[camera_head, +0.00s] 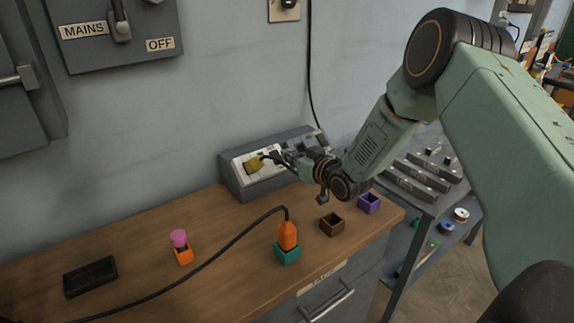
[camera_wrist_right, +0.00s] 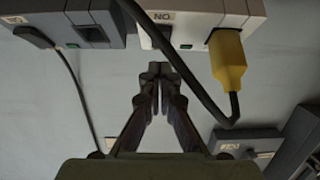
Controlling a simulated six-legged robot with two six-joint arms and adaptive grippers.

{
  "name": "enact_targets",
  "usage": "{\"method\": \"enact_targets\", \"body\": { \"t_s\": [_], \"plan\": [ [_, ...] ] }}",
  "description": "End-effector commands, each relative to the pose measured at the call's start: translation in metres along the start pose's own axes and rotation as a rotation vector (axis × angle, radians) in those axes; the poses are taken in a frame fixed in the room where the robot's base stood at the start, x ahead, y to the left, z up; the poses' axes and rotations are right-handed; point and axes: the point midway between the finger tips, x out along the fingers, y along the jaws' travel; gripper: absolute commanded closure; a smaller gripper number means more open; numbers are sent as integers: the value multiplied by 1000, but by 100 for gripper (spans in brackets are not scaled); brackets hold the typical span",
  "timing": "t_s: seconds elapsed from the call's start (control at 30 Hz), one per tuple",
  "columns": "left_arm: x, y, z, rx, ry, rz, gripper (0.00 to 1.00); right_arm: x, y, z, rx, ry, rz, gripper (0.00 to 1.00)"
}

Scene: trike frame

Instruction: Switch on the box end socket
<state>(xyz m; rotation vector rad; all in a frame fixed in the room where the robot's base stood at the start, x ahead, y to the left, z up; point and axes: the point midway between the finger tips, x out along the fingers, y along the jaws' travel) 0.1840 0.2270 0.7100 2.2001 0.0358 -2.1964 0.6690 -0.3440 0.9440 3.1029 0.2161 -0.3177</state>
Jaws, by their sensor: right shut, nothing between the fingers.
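A grey sloped socket box (camera_head: 236,182) stands at the back of the bench against the wall. A yellow plug (camera_head: 254,165) sits in the white socket at its left end; the plug also shows in the right wrist view (camera_wrist_right: 228,62). My right gripper (camera_head: 274,156) is just right of the plug, close to the socket face. In the right wrist view its fingertips (camera_wrist_right: 154,76) are together and empty, below the white socket plate (camera_wrist_right: 200,14) with its upside-down label. The fingertips and a cord partly cover the plate's switch area, so the switch position cannot be told. My left gripper is out of view.
A black cord (camera_wrist_right: 183,70) from the yellow plug loops across beside my fingers. An orange plug (camera_head: 287,235) stands in a teal holder. Brown (camera_head: 332,225) and purple (camera_head: 369,203) boxes sit near the bench's right edge. The mains switch (camera_head: 118,30) is on the wall.

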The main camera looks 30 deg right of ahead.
Motion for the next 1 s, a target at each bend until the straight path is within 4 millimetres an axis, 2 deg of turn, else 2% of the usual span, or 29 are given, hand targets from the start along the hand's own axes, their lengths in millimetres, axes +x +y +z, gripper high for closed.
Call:
{"method": "enact_targets", "body": {
  "t_s": [0.03,0.2,0.67,0.83,1.0],
  "plan": [
    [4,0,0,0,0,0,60,5,-1,10,-2,-5,-2,100],
    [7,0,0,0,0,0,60,16,0,21,0,-4,-1,100],
    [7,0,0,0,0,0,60,20,0,23,1,-3,0,100],
    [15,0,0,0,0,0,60,24,0,32,0,-4,0,100],
    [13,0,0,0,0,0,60,24,0,30,1,-3,0,100]
  ]
}}
